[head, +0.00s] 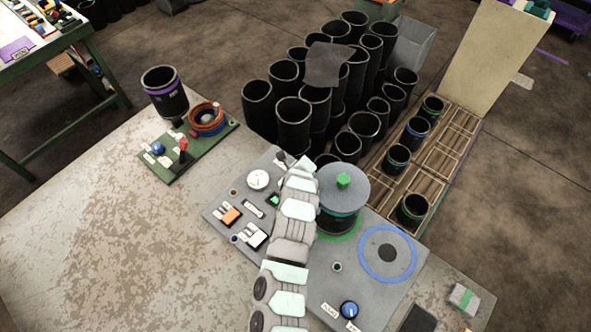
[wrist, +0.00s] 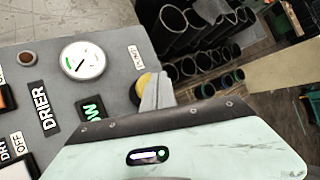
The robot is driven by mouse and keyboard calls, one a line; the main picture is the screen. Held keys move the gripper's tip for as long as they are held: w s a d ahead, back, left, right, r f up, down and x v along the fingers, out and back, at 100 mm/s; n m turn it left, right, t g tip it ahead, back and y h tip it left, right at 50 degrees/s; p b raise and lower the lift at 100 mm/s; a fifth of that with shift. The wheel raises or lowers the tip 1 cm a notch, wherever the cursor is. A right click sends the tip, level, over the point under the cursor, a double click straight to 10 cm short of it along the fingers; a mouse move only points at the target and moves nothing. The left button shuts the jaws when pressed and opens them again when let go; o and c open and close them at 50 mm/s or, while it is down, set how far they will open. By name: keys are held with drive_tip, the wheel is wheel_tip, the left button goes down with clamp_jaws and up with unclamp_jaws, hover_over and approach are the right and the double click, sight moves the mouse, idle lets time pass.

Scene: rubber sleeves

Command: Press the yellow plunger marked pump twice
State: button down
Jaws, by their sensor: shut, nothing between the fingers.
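The yellow plunger (wrist: 143,86) shows in the wrist view as a rounded yellow edge on the grey panel (wrist: 60,90), beside a white label (wrist: 137,57) that seems to read PUMP. My gripper (wrist: 158,88) is shut and empty. Its grey fingers overlap the right part of the plunger in the picture and hide it. I cannot tell whether the fingertips touch it. In the head view my arm crosses the panel and the plunger cannot be made out.
A round gauge (wrist: 83,59) and a green-lit button (wrist: 92,110) sit near the plunger. A lidded cylinder (head: 343,190) stands close right of my arm. Many black sleeves (head: 293,122) stand behind the panel. The table's left part (head: 90,240) is clear.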

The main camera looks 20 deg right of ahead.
drive_tip(key=shift+r+p, duration=0.55)
drive_tip(key=shift+r, duration=1.9)
idle(0.8)
wheel_tip(320, 180, up, 4)
drive_tip(key=shift+f, duration=0.1)
idle(0.4)
wheel_tip(320, 180, down, 8)
drive_tip(key=b, duration=0.3)
drive_tip(key=shift+r+b, duration=0.25)
drive_tip(key=shift+b, duration=0.15)
drive_tip(key=shift+f+b, duration=0.4)
drive_tip(key=shift+f, duration=0.25)
